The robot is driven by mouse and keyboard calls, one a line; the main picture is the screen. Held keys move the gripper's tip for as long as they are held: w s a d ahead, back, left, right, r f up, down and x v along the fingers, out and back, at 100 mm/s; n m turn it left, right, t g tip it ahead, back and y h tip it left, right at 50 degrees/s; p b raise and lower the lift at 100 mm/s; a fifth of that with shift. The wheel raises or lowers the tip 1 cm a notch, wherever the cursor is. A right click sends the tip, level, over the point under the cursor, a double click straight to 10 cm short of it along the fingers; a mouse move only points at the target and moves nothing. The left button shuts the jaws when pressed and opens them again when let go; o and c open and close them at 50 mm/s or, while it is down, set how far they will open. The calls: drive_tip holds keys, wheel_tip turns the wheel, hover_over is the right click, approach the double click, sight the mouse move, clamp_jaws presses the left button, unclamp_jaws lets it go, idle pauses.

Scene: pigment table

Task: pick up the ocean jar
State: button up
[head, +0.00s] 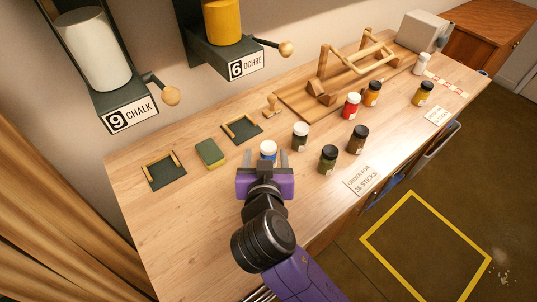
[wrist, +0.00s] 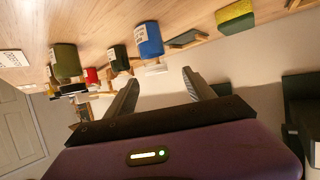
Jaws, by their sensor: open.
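The blue jar (head: 268,149), the likely ocean jar, stands upright on the table with a pale lid. It also shows in the wrist view (wrist: 149,40), where the picture is turned over and its label is too small to read. My gripper (head: 268,161) is open and empty, its fingers pointing toward the jar. In the head view the jar appears between the fingertips. In the wrist view it lies ahead of the fingers (wrist: 160,77), slightly left of the gap, and does not look touched. The jar's lower part is partly hidden in the head view.
A dark green jar (head: 300,136) stands close right of the blue jar; an olive jar (head: 327,159) and a brown jar (head: 358,139) are farther right. A green-and-yellow sponge (head: 210,153) lies to the left. A wooden rack (head: 345,70) stands behind. The front left tabletop is clear.

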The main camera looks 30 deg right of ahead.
sight(268, 152)
drive_tip(key=shift+s+d+f+p+x, duration=0.15)
drive_tip(key=shift+p+x, duration=0.1)
drive_tip(key=shift+x, duration=0.75)
drive_tip(key=shift+s+f+p+x, duration=0.1)
drive_tip(key=shift+p+x, duration=0.2)
drive_tip(key=shift+x, duration=0.7)
drive_tip(key=shift+s+d+f+p+x, duration=0.15)
drive_tip(key=shift+p+x, duration=0.1)
drive_tip(key=shift+x, duration=0.75)
drive_tip(key=shift+w+a, duration=0.1)
clamp_jaws()
